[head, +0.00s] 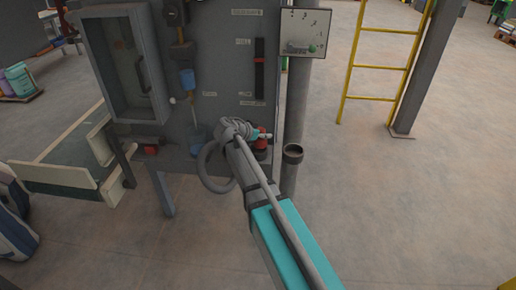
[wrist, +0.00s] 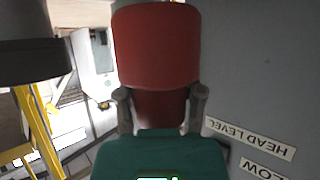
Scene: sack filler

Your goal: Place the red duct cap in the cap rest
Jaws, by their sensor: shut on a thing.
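My gripper (wrist: 162,96) is shut on the red duct cap (wrist: 156,45), with one finger on each side of its narrower lower part. In the head view the red cap (head: 262,143) shows partly behind my gripper (head: 255,136), in front of the lower right of the grey machine panel. A dark round collar (head: 292,153) stands just right of the cap, apart from it, beside the grey pipe. A dark round piece (wrist: 35,45) fills the upper left of the wrist view. I cannot tell for certain which part is the cap rest.
The grey panel (head: 220,60) carries labels, a black slot and a blue part (head: 188,80). Its "HEAD LEVEL" label (wrist: 250,138) is close in the wrist view. A small red part (head: 151,150) sits at lower left. A yellow ladder (head: 382,68) stands right; floor between is clear.

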